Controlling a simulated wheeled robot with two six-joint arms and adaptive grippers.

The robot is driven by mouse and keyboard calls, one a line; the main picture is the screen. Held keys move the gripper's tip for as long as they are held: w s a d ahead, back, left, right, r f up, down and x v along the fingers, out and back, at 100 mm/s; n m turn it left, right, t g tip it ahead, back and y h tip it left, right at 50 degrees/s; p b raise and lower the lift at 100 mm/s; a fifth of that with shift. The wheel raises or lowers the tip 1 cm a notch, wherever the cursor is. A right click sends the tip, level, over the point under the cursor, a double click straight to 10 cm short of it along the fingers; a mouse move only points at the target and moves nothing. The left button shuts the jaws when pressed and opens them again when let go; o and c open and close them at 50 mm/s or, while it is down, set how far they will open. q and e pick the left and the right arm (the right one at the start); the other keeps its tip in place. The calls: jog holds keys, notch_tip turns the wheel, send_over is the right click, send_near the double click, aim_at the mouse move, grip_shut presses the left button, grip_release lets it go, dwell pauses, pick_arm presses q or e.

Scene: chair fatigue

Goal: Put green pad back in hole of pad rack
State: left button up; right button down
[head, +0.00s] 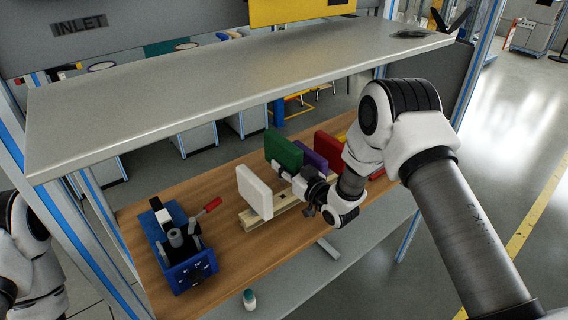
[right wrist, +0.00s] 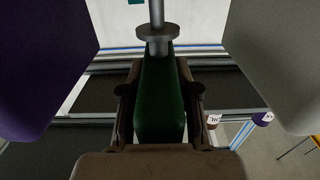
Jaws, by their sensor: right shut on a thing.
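The green pad (head: 283,149) stands upright at the wooden pad rack (head: 262,215) on the table, between a white pad (head: 254,192) and a purple pad (head: 308,158). My right gripper (head: 281,170) is shut on the green pad. In the right wrist view the green pad (right wrist: 160,105) lies between the two fingers, with the purple pad (right wrist: 40,70) on the left and the white pad (right wrist: 275,65) on the right. The pad's lower end and the rack hole are hidden, so I cannot tell whether it is seated. My left gripper is out of view.
A red pad (head: 328,147) and a yellow one stand farther along the rack, partly behind my right arm. A blue fixture with a red-handled lever (head: 180,250) stands on the table's left. A grey shelf (head: 240,85) overhangs the table. A small bottle (head: 249,299) is near the front.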

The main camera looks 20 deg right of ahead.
jog(key=shift+f+b, duration=1.1)
jog(key=shift+f, duration=0.7)
jog(key=shift+r, duration=0.1)
jog(key=shift+b, duration=0.5)
jog(key=shift+f+b, duration=1.1)
jog(key=shift+f, duration=0.2)
jog(key=shift+r, duration=0.1)
jog(key=shift+r+p, duration=0.65)
jog(key=shift+r, duration=0.3)
jog(key=shift+b, duration=0.55)
dwell(0.9)
